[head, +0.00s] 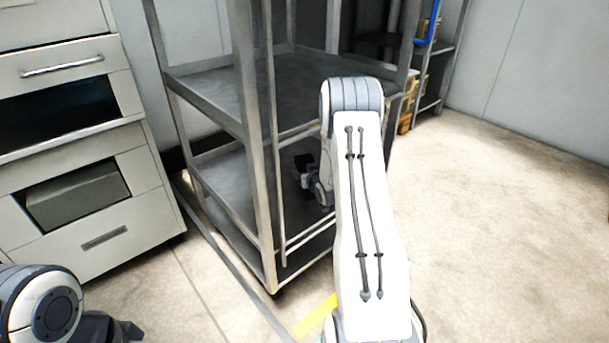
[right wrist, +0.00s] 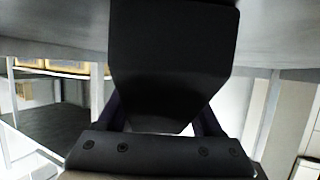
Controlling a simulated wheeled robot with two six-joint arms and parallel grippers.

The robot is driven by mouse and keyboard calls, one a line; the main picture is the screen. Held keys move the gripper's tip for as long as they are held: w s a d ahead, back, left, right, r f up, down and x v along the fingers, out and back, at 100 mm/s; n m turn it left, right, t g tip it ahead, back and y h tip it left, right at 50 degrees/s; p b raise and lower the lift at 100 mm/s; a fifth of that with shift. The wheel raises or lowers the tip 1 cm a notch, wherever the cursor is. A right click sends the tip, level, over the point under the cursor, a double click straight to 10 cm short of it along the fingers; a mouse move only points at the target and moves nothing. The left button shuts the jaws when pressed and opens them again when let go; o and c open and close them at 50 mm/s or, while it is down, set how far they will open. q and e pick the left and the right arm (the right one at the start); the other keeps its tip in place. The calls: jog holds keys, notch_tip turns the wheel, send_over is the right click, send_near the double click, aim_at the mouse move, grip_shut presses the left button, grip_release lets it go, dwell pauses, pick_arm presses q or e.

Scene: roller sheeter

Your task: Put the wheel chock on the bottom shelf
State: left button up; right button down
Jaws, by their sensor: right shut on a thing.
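The black wheel chock (right wrist: 172,60) fills the middle of the right wrist view, held between the fingers of my right gripper (right wrist: 160,122). In the head view, my right gripper (head: 309,178) reaches into the metal rack between its middle and bottom shelves; the chock (head: 303,161) is a small dark shape there, partly hidden by the rack and my arm. The bottom shelf (head: 226,184) lies below it; I cannot tell whether the chock touches it. At lower left, a dark part of my left arm's end (head: 112,328) shows, its fingers unclear.
The rack's middle shelf (head: 245,95) lies above my right gripper, and a front upright (head: 257,150) stands left of it. A drawer cabinet (head: 85,185) stands at left. Another rack (head: 440,75) with boxes is behind. The floor (head: 500,220) at right is clear.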

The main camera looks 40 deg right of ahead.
jog(key=shift+c, duration=0.2)
grip_release()
jog(key=shift+f, duration=0.1)
jog(key=shift+s+r, duration=0.15)
jog(key=shift+r, duration=0.2)
jog(key=p+v, duration=0.5)
jog(key=v, duration=0.5)
jog(key=shift+s+a+r, duration=0.1)
jog(key=shift+s+r, duration=0.05)
jog(key=shift+s, duration=0.15)
jog(key=shift+s+a+r, duration=0.1)
jog(key=shift+s+a, duration=0.05)
jog(key=shift+s, duration=0.3)
